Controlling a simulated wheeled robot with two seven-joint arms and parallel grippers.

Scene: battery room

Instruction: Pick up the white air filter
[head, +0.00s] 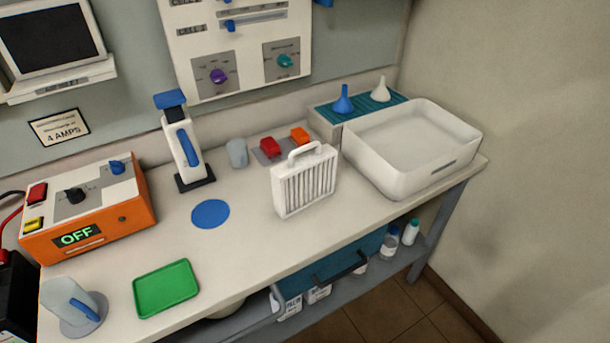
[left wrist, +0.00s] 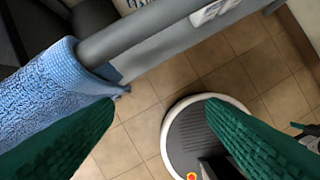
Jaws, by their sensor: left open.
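The white air filter (head: 304,185) stands upright on the workbench, right of its middle, in the head view. It is a pleated box with a white frame and a carry handle (head: 305,150) on top. Nothing touches the handle. My left gripper (left wrist: 160,106) shows only in the left wrist view, as two green ribbed fingers spread wide with nothing between them. It is over the floor beside the bench, away from the filter. The filter is not in the left wrist view. My right gripper is in neither view.
A white basin (head: 408,178) stands right of the filter; red and orange blocks (head: 285,143) lie behind it. A blue disc (head: 210,214) and green tray (head: 166,288) lie left. In the wrist view, a blue towel (left wrist: 50,90) hangs on a grey rail (left wrist: 150,30) near the fingers.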

